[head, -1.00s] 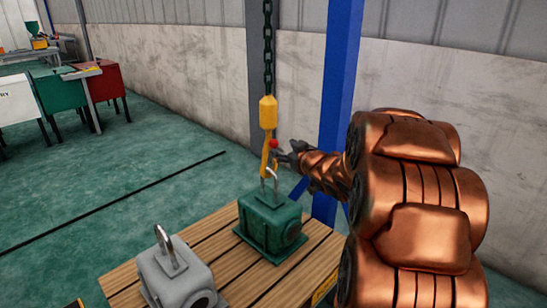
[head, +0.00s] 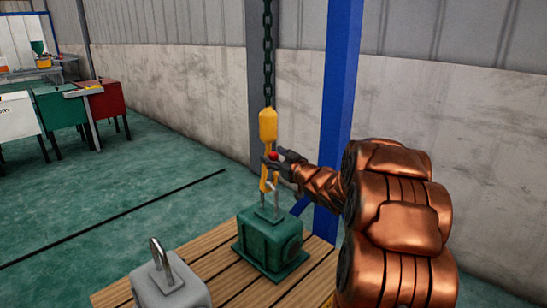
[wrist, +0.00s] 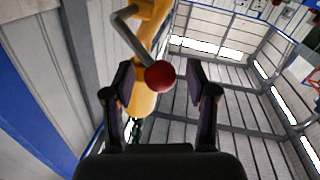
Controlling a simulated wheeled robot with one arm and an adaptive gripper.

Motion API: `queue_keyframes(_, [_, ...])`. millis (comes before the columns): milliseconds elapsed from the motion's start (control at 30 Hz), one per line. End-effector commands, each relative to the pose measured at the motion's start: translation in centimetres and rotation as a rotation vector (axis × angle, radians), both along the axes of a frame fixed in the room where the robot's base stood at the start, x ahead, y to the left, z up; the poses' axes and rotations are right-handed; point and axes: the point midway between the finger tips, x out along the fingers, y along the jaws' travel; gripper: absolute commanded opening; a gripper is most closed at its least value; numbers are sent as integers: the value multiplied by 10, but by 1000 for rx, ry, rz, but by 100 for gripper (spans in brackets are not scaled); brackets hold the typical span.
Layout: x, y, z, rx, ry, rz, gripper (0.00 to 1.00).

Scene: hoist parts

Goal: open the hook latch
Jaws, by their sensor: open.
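The yellow hook (head: 267,126) hangs from a chain; it also shows in the wrist view (wrist: 145,98). Its latch is a thin grey lever (wrist: 129,32) ending in a red ball (wrist: 160,76). The ball also shows in the head view (head: 273,155). My gripper (head: 276,163) is at the hook from the right. In the wrist view its two dark fingers stand apart, with the ball seen between them; contact is not clear. The metal eye (head: 271,198) on the green part (head: 268,246) is at the hook's lower end. The latch's exact position is partly hidden by my fingers.
The green part stands on a slatted wooden table (head: 225,286). A grey part (head: 170,287) with a metal loop stands at the front left. A blue post (head: 340,85) rises behind my arm. The chain (head: 267,55) runs up from the hook.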

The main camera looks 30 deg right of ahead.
Motion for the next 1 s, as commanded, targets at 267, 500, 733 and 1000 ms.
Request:
queue_keyframes(267, [10,1,0,1,1,0,57])
queue_keyframes(500, [9,1,0,0,1,0,50])
queue_keyframes(733, [9,1,0,1,1,0,26])
queue_keyframes(1000, [9,1,0,1,1,0,0])
